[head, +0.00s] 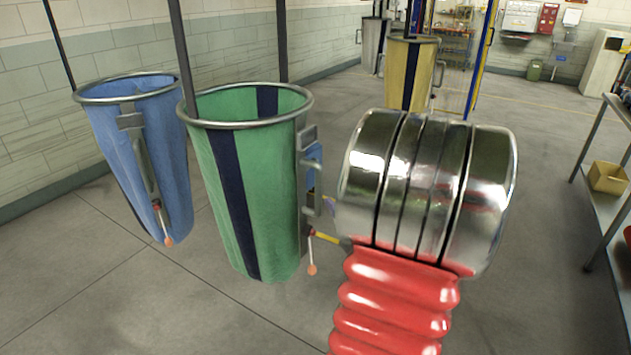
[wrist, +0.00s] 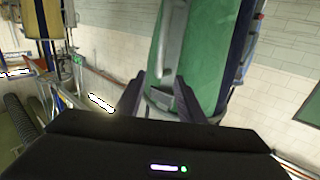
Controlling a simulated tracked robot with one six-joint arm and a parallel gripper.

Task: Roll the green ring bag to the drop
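The green ring bag (head: 268,195) hangs upright from a metal ring on dark straps, left of centre in the head view. It has a dark vertical stripe. A grey handle (head: 312,190) is on its right side, beside my arm. In the wrist view the green bag (wrist: 212,50) fills the upper middle, with the grey handle (wrist: 170,45) ahead of my gripper (wrist: 160,88). The two dark fingers are apart, with the handle's lower end seen between them; I cannot tell whether they touch it. No drop is identifiable.
A blue ring bag (head: 140,150) hangs close on the left of the green one. A yellow bag (head: 408,75) and a grey bag (head: 373,45) hang farther back. A table (head: 605,120) stands at the right edge. Open floor lies at the right middle.

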